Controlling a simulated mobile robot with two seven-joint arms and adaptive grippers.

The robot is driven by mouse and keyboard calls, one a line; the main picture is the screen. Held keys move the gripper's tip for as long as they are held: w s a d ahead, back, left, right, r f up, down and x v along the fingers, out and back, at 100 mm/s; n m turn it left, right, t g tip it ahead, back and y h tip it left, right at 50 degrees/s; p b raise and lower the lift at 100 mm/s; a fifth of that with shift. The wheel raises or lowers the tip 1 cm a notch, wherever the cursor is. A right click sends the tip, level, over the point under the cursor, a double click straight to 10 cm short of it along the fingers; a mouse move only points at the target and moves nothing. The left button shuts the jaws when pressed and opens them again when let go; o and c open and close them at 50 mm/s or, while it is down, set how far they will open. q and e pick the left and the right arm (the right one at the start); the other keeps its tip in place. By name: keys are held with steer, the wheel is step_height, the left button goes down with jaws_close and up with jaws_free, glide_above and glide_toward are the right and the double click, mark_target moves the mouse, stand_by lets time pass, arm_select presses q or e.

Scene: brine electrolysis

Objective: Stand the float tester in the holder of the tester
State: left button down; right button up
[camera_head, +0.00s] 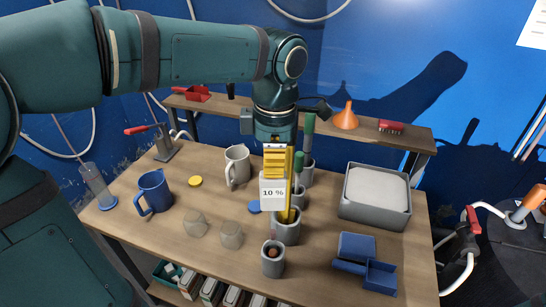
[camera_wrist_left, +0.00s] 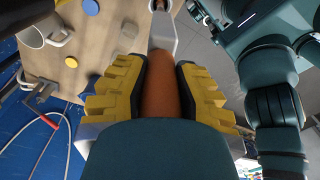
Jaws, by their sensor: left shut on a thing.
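My left gripper (camera_head: 275,160) is shut, its yellow fingers pointing down over the grey holders. In the left wrist view its ridged fingers (camera_wrist_left: 157,90) close on the sides of an orange-brown round object (camera_wrist_left: 160,98), which I take to be the float tester. A grey holder (camera_head: 287,232) with a yellow stick stands below and slightly right of the gripper. A smaller grey holder (camera_head: 273,265) with a brown thing inside stands in front. I cannot tell which is the tester's holder.
Green-handled tools (camera_head: 308,135) stand in holders behind. A grey bin (camera_head: 375,212) and blue tray (camera_head: 378,277) are to the right.

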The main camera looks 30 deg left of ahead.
mark_target(273, 183)
arm_select(q)
steer(key=shift+f+b, duration=2.1)
steer(key=shift+f, duration=0.95)
arm_select(e)
steer(key=shift+g, duration=0.3)
steer(key=shift+s+a+f, duration=0.1)
steer(key=shift+s+f, duration=0.15)
steer(key=shift+f, duration=0.5)
steer(key=shift+s+f, duration=0.2)
steer(key=shift+f, duration=0.5)
steer(key=shift+s+a+f, duration=0.1)
steer(key=shift+s+f, duration=0.15)
steer(key=shift+f, duration=0.5)
arm_select(q)
steer(key=c, duration=0.8)
jaws_free()
steer(key=shift+r, duration=0.15)
steer(key=r, duration=1.1)
steer(key=shift+w+d+r, duration=0.1)
steer(key=shift+d+r, duration=0.1)
steer(key=shift+r, duration=0.2)
